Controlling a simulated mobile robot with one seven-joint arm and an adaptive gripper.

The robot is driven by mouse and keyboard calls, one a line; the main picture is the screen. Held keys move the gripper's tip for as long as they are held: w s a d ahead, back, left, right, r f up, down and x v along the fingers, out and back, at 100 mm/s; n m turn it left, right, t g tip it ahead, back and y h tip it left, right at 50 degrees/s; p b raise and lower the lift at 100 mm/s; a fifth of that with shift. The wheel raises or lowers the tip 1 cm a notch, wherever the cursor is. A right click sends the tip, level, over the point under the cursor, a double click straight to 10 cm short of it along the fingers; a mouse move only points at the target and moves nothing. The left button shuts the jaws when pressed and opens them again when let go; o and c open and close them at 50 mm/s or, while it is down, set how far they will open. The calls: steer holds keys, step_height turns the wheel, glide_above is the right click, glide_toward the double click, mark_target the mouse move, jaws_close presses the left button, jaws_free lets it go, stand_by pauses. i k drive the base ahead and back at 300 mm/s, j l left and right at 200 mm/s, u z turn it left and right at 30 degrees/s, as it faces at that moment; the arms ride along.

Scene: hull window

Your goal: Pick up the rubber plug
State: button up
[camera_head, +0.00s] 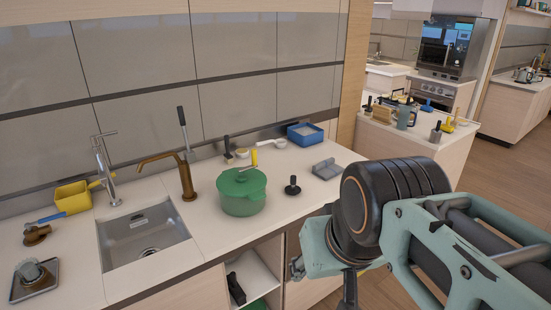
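A small black piece with a wide round base and an upright knob (292,186) stands on the white counter, right of the green pot. It looks like the rubber plug, though it is small in this view. My arm, teal and black, fills the lower right of the picture, in front of the counter's right end. My gripper's fingers do not show, so I cannot see whether they are open or hold anything.
A green lidded pot (241,191) stands left of the black piece. A grey tray (327,169) lies to its right and a blue bin (305,133) behind. A steel sink (142,235) with a brown tap (186,178) is further left. Bare counter surrounds the black piece.

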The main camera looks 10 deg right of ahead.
mark_target(293, 189)
steer(key=z, duration=0.25)
steer(key=i+l+u, duration=0.1)
steer(key=u, duration=0.4)
steer(key=i+l+u, duration=0.1)
steer(key=u, duration=0.4)
steer(key=i+l+u, duration=0.2)
steer(key=l, duration=0.2)
steer(key=l+u, duration=0.2)
steer(key=l, duration=0.2)
steer(key=l+u, duration=0.2)
steer(key=l, duration=0.55)
steer(key=i+l, duration=0.1)
steer(key=l, duration=0.75)
steer(key=i+l+u, duration=0.1)
steer(key=l, duration=0.8)
steer(key=k+j, duration=0.1)
steer(key=i+j+z, duration=0.05)
steer(key=j, duration=0.05)
